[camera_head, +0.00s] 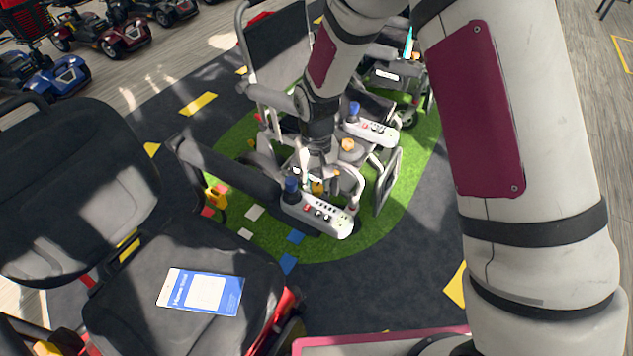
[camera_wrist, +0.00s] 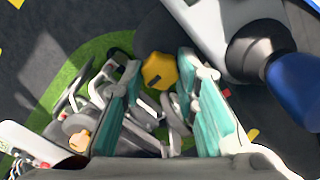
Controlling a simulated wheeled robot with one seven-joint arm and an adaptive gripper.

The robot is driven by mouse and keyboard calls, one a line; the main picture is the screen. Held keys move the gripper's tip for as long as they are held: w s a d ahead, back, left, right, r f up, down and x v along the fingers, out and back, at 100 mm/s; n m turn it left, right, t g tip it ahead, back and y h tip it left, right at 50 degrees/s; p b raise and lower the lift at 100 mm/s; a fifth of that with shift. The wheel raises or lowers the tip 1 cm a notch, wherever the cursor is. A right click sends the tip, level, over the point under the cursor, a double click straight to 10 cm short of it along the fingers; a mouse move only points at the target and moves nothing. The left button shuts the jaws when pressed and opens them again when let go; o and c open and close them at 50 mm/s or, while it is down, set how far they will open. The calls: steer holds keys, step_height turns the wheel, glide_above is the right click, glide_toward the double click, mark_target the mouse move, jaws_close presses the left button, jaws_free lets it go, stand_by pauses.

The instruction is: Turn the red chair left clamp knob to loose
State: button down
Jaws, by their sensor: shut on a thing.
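The red chair (camera_head: 288,305) stands at lower left in the head view, with a dark seat and red frame. Its armrest carries a pale control panel (camera_head: 325,217) with a blue joystick (camera_head: 291,188). A yellow-orange clamp knob (camera_head: 317,187) sits by the panel, partly hidden by my gripper (camera_head: 316,176). In the wrist view the knob (camera_wrist: 159,71) is faceted, with a dark slot, and lies between the fingertips of my gripper (camera_wrist: 161,78). The teal-padded fingers are shut on it from both sides. The joystick (camera_wrist: 298,88) is close on the right.
A grey wheelchair (camera_head: 277,45) with its own control panel (camera_head: 371,132) and orange knob (camera_head: 347,144) stands behind on green turf (camera_head: 262,240). A leaflet (camera_head: 203,291) lies on the red chair's seat. Scooters (camera_head: 105,32) are parked at upper left. Dark floor is clear at right.

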steer(key=shift+n, duration=1.6)
steer(key=c, duration=1.2)
jaws_free()
steer(key=shift+c, duration=0.2)
